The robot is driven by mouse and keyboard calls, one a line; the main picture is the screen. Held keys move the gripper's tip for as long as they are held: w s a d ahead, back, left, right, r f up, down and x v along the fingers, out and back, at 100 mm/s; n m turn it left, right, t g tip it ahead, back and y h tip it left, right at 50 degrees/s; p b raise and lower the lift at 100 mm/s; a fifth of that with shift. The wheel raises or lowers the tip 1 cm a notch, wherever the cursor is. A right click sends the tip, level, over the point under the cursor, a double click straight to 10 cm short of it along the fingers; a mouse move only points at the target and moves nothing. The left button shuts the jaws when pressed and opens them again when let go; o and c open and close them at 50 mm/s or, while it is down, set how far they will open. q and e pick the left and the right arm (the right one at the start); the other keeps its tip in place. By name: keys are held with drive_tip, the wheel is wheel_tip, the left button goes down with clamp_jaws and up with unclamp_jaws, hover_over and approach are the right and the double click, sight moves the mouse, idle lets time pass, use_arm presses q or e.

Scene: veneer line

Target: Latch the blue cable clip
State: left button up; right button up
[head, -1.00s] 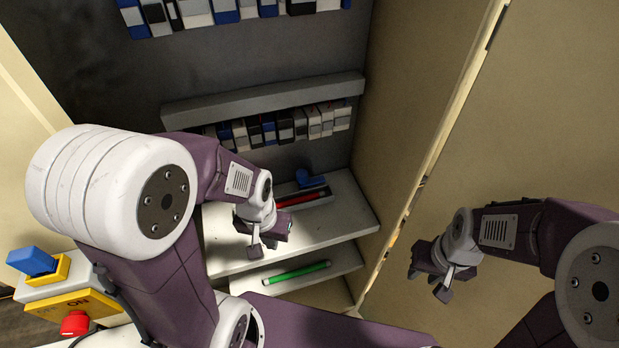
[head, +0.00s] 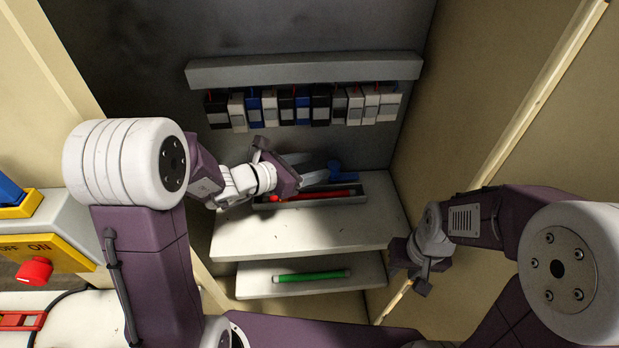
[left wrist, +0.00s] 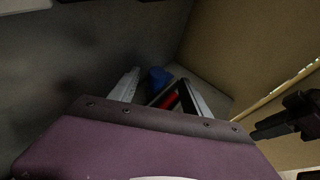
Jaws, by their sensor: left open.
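The blue cable clip (head: 343,172) stands at the back edge of the grey channel (head: 368,190) on the white shelf. A red cable (head: 325,194) lies in that channel. My left gripper (head: 318,172) is open and reaches in from the left, its fingers above the channel and just left of the clip. In the left wrist view the clip (left wrist: 158,78) shows beyond and between the two spread fingers, with no visible contact. Whether the clip is latched is too small to tell. My right gripper (head: 408,275) is open and empty, in front of the cabinet's right side.
A row of breakers (head: 300,108) hangs under a grey rail (head: 300,70) above the channel. A green cable (head: 312,274) lies on the lower shelf (head: 255,288). The cabinet's right wall (head: 450,120) bounds the space. A red button (head: 34,271) stands at far left.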

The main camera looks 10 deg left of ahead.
sight(333, 167)
use_arm(q)
drive_tip(key=shift+a+f, duration=0.2)
drive_tip(key=shift+f, duration=0.45)
drive_tip(key=shift+a+f, duration=0.15)
drive_tip(key=shift+f, duration=0.45)
drive_tip(key=shift+r, duration=0.15)
drive_tip(key=shift+w+d, duration=0.1)
drive_tip(key=shift+d, duration=0.25)
drive_tip(key=x, duration=0.8)
drive_tip(key=shift+w+d+f, duration=0.1)
drive_tip(key=shift+w+f, duration=0.1)
drive_tip(key=shift+f, duration=0.05)
clamp_jaws()
drive_tip(key=shift+p, duration=0.3)
